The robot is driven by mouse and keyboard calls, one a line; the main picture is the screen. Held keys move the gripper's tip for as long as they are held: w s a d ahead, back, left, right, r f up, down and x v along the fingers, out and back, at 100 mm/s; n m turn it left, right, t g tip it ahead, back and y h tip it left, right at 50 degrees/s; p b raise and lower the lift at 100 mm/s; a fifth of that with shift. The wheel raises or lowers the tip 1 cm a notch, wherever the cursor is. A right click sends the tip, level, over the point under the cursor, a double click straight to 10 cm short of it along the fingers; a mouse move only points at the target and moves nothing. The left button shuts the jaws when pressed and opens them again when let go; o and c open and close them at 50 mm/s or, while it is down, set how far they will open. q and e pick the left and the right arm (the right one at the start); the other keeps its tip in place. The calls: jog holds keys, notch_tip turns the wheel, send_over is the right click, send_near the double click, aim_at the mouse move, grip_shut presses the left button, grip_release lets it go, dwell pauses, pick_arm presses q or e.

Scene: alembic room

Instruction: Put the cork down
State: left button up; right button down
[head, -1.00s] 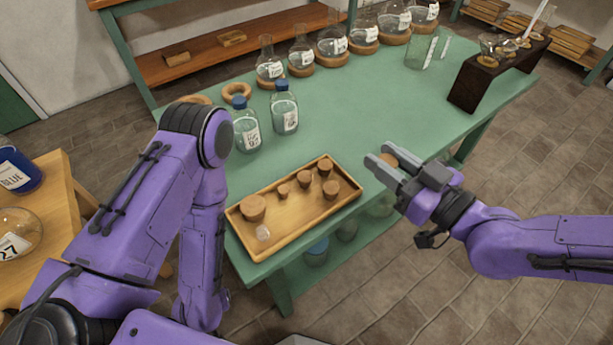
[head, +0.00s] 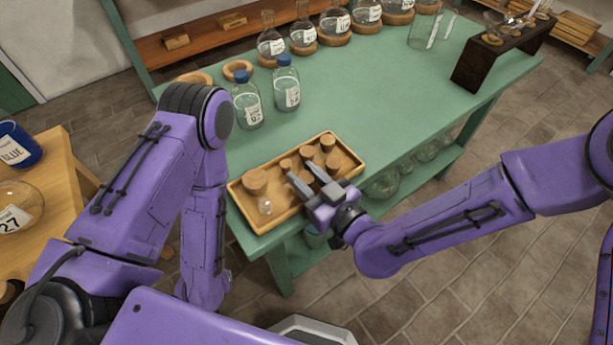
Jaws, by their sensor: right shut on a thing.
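My right gripper (head: 304,176) is over the wooden tray (head: 347,190) on the green table. It is shut on a cork (head: 307,177), which is mostly hidden between the fingers; I cannot tell whether the cork touches the tray floor. Several other corks are in the tray: a large one (head: 255,181) at the left, and smaller ones (head: 286,165), (head: 326,144) and (head: 332,163) close to the gripper. My left arm comes in from the left and bends down beside the tray; its gripper is out of view.
A small glass piece (head: 264,206) lies at the tray's near left. Two blue-capped bottles (head: 247,106), (head: 286,90) stand behind the tray. Labelled flasks (head: 271,42) on cork rings line the back of the green table (head: 380,100). Its middle is clear.

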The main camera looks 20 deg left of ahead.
jog(key=shift+s, duration=0.15)
jog(key=shift+f+b, duration=0.2)
jog(key=shift+b, duration=0.1)
jog(key=c, duration=0.8)
grip_release()
jog(key=shift+o, duration=0.2)
jog(key=shift+r, duration=0.2)
jog(key=shift+s+d, duration=0.1)
jog(key=shift+d, duration=0.1)
jog(key=p+v, duration=0.4)
jog(key=v, duration=0.7)
jog(key=shift+s+d, duration=0.2)
